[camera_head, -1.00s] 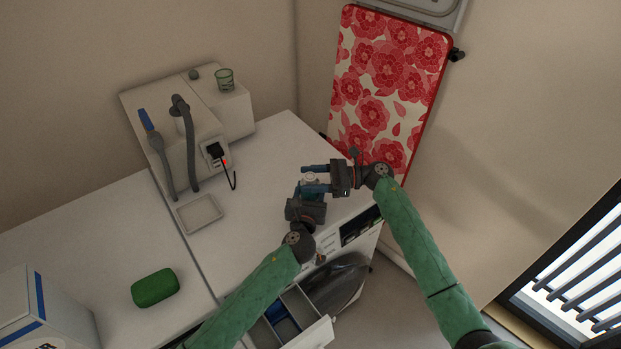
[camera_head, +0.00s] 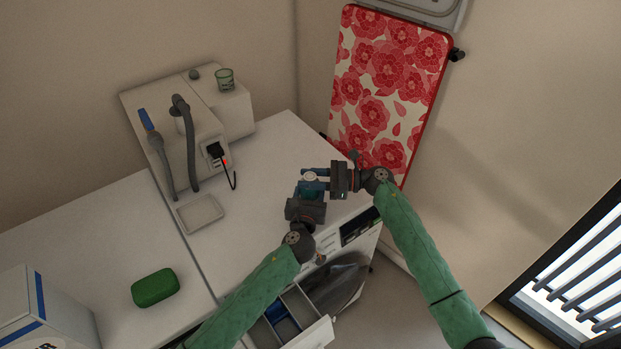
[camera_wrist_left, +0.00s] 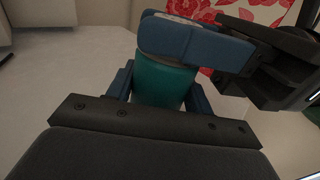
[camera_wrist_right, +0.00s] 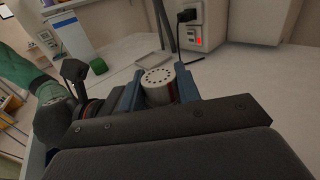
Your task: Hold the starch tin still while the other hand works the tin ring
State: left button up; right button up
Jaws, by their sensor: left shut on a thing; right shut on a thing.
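The starch tin is a small teal cylinder (camera_wrist_left: 163,86), upright between the blue fingers of my left gripper (camera_head: 311,191), which is shut on its body. Its pale top with a circle of small holes shows in the right wrist view (camera_wrist_right: 157,76). My right gripper (camera_head: 314,175) comes in from the right, above the left one. Its blue fingers are shut around the top of the tin, where the tin ring sits. In the left wrist view, a right finger (camera_wrist_left: 195,43) crosses over the teal body.
A shallow grey tray (camera_head: 201,213) and a green block (camera_head: 155,288) lie on the white worktop (camera_head: 262,160). A machine with hoses (camera_head: 180,135) stands at the back left.

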jog(key=shift+m+t+h, duration=0.8)
jog(key=shift+m+t, duration=0.75)
jog(key=shift+t, duration=0.8)
jog(key=shift+m+t+h, duration=0.8)
jog(key=shift+m+t, duration=0.75)
jog(key=shift+t, duration=0.8)
jog(key=o, duration=1)
jog(key=shift+d, duration=0.1)
jog(key=v, duration=1.2)
jog(key=shift+c, duration=0.2)
